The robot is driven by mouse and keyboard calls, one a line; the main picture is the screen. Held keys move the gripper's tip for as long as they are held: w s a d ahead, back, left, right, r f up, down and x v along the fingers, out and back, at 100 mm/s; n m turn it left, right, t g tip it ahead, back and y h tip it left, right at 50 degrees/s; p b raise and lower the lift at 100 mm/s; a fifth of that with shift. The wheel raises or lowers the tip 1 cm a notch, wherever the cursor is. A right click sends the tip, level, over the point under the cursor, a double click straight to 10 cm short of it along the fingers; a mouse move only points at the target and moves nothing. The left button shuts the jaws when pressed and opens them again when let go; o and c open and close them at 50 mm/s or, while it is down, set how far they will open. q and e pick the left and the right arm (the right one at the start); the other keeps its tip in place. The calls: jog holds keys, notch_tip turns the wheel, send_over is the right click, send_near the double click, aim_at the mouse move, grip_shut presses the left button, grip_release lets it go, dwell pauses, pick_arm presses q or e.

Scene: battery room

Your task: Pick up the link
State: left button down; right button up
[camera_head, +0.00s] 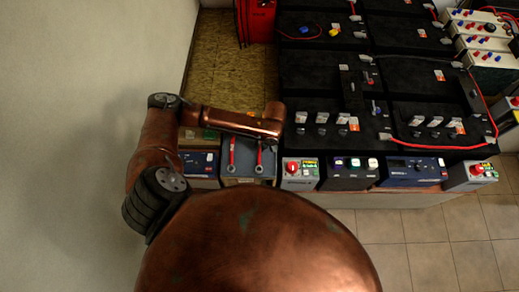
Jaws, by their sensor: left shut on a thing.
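My left arm comes in from the left and reaches right over the near-left edge of the bench. My left gripper (273,116) is at its end, beside the near-left battery block. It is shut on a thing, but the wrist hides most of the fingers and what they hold. I take it to be the link, though I cannot make out its shape. My right gripper is not in view.
Black batteries (315,70) fill the bench. Two red-handled tools (232,153) lie on a grey-blue box (246,175) just below the left wrist. A red-knobbed unit (300,173) and a blue meter (412,171) line the front edge. Tiled floor (440,230) is clear at right.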

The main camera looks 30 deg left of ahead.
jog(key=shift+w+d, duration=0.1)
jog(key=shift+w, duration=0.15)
